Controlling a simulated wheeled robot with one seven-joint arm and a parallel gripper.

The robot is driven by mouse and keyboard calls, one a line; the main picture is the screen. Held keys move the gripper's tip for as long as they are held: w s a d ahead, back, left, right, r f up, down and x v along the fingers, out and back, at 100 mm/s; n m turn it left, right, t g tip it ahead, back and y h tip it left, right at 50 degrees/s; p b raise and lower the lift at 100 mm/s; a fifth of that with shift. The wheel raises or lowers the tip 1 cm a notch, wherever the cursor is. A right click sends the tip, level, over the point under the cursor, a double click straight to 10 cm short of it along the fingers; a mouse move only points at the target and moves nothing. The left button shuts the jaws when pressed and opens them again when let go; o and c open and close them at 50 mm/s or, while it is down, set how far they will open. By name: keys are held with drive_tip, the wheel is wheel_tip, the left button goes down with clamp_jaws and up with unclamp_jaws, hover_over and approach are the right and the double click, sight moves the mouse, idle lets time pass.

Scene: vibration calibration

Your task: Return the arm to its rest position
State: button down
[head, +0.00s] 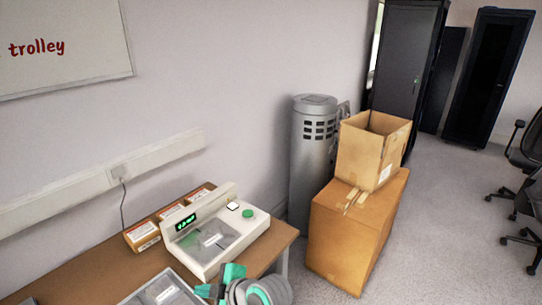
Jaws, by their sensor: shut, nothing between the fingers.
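My gripper (217,285) shows at the bottom edge of the head view, with teal and grey parts of my arm beside it. It is shut and empty. It is in front of the white calibration device (255,236), near the front edge of the wooden table (92,275). The device has a green lit display, a green button and a tray area with a small labelled item on it. The rest of my arm is cut off by the frame.
A grey tray (135,300) with a labelled item lies at the table's front. Right of the table are a grey cylinder (312,150), a closed carton (345,245) and an open carton (360,160). Floor is clear further right, before chairs (528,150).

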drive_tip(key=s+d+f+m+t+h, duration=0.3)
drive_tip(key=s+f+m+t, duration=0.1)
drive_tip(key=s+f+m, duration=0.3)
drive_tip(key=s+d+f+m+t+h, duration=0.2)
drive_tip(key=s+d+f+m+t, duration=0.25)
drive_tip(key=m, duration=0.55)
drive_tip(key=s+d+r+m+h, duration=0.1)
drive_tip(key=s+d, duration=0.4)
drive_tip(key=s, duration=0.7)
drive_tip(key=s+d+m+t+h, duration=0.1)
drive_tip(key=s+d+h, duration=0.2)
drive_tip(key=s, duration=0.8)
drive_tip(key=shift+s+d+r, duration=0.35)
drive_tip(key=shift+d+r, duration=0.05)
drive_tip(key=shift+d, duration=0.85)
